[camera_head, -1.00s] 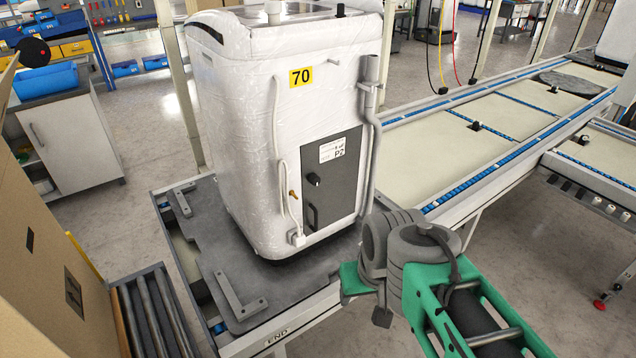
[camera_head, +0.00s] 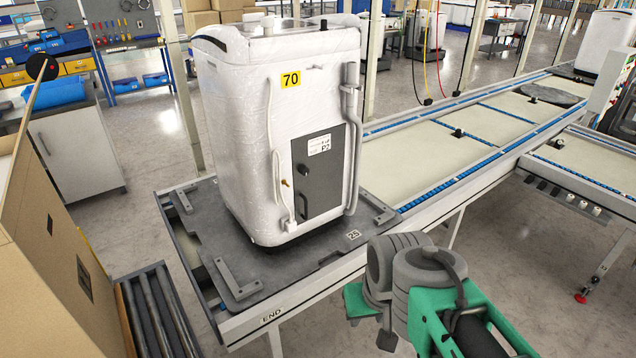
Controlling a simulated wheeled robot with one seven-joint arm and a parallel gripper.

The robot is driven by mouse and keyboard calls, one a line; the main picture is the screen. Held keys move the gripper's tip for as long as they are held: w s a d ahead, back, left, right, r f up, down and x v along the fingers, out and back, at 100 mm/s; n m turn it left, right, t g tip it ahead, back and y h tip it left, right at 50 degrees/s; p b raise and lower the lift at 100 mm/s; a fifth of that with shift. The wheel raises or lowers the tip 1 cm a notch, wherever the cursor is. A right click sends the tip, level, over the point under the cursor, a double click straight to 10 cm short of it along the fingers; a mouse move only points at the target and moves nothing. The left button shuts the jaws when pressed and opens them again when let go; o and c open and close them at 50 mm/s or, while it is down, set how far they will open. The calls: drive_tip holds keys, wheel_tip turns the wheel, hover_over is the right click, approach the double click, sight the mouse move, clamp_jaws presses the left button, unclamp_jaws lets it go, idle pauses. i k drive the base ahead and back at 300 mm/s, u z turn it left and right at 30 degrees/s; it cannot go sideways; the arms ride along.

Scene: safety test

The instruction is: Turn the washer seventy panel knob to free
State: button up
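The washer (camera_head: 240,140), wrapped in clear film with a yellow label "70" (camera_head: 291,80), stands upright on a dark pallet plate at the conveyor's end. A dark grey panel (camera_head: 330,165) is on its front, marked "P2". A small black knob (camera_head: 304,170) sits at the panel's left side, above a dark vertical handle (camera_head: 303,205). The knob's exact angle is too small to read. My arm, grey and green, is at the lower right, apart from the washer. My gripper's fingers do not show clearly; only a green piece and a dark tip are seen near the wrist.
The dark pallet plate (camera_head: 215,245) has raised bars and a "25" tag. The conveyor (camera_head: 480,120) runs to the back right. A cardboard box (camera_head: 50,260) and rollers (camera_head: 155,310) are at the left. A grey cabinet (camera_head: 75,150) stands behind.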

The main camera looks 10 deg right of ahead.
sight(304, 170)
drive_tip(key=z, duration=0.4)
drive_tip(key=i, duration=0.7)
drive_tip(key=u, duration=1.85)
